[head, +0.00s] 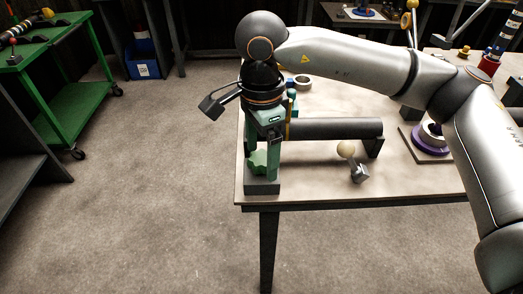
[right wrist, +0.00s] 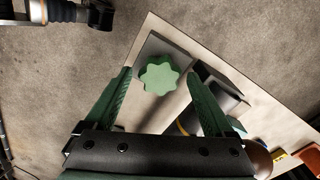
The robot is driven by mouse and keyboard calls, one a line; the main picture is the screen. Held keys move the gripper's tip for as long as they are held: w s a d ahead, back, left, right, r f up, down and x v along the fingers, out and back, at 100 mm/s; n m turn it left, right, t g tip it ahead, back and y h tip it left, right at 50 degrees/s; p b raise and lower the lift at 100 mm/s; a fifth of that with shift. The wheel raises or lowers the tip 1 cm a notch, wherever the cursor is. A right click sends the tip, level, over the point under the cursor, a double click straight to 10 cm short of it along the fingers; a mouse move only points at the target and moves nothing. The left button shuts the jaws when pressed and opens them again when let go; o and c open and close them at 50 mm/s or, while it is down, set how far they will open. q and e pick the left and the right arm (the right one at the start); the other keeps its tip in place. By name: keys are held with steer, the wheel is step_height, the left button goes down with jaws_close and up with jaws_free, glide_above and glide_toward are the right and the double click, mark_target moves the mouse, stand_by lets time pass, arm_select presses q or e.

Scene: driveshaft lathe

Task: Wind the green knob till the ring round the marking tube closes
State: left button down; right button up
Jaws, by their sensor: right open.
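The green knob (head: 257,162) is lobed and stands at the left end of a dark tube (head: 335,128) lying level on the table. In the right wrist view the knob (right wrist: 159,75) shows face on, between the fingertips. My right gripper (head: 266,156) is open and points down at the knob. Its green fingers (right wrist: 158,77) lie on either side of the knob with gaps showing; I cannot tell whether they reach its depth. A yellow band (right wrist: 183,127) shows beside the tube. The ring's gap is hidden by my gripper. My left gripper is not in view.
The tabletop (head: 330,185) is bare in front of the tube, apart from a small grey piece with a pale ball (head: 346,149). A purple-based ring part (head: 432,141) stands to the right. The table's left edge is close to the knob. A green cart (head: 62,100) stands far left.

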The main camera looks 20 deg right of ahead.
mark_target(261, 157)
step_height(261, 157, up, 13)
steer(key=p, duration=0.1)
steer(key=shift+f, duration=0.2)
stand_by(0.5)
